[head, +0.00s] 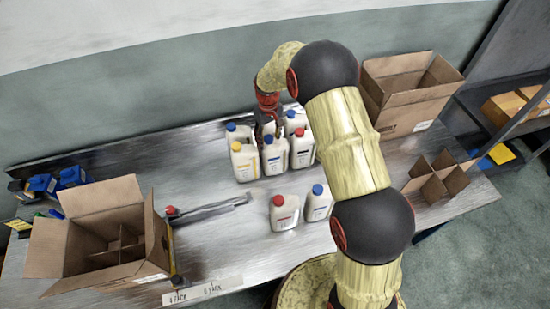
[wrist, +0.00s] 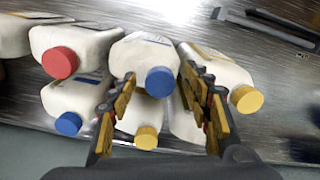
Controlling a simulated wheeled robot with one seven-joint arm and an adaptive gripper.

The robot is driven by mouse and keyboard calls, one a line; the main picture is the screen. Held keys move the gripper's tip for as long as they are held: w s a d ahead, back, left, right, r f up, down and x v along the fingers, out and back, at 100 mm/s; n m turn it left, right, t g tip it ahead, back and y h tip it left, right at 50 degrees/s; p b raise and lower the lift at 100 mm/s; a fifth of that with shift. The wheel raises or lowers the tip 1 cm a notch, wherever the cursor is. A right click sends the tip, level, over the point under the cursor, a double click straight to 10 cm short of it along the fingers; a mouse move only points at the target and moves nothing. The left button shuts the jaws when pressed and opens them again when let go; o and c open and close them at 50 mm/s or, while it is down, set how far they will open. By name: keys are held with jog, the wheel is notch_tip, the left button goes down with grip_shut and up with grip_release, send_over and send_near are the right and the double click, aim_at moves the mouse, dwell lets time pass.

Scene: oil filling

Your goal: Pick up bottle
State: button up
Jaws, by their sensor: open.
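Several white bottles with coloured caps stand in a cluster on the metal table (head: 200,165). In the wrist view, a blue-capped bottle (wrist: 145,52) lies between the two yellow-and-black fingers of my gripper (wrist: 158,76), one finger on each side. The fingers are apart; I cannot tell whether they touch it. A yellow-capped bottle (wrist: 140,115) sits just below it in that view, with a yellow-capped bottle (wrist: 222,72) to the right and a blue-capped one (wrist: 72,98) to the left. In the head view my gripper (head: 267,118) is over the cluster, partly hidden among the bottles.
A red-capped bottle (head: 284,216) and a blue-capped bottle (head: 317,206) stand apart in front. An open divided carton (head: 100,213) is at left, another open carton (head: 400,110) at back right. A cardboard divider (head: 437,182) lies at right. A flat bar (head: 210,209) lies beside the left carton.

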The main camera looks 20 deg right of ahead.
jog(key=shift+c, duration=0.7)
jog(key=c, duration=1.1)
grip_shut()
jog(key=shift+w+r, duration=0.1)
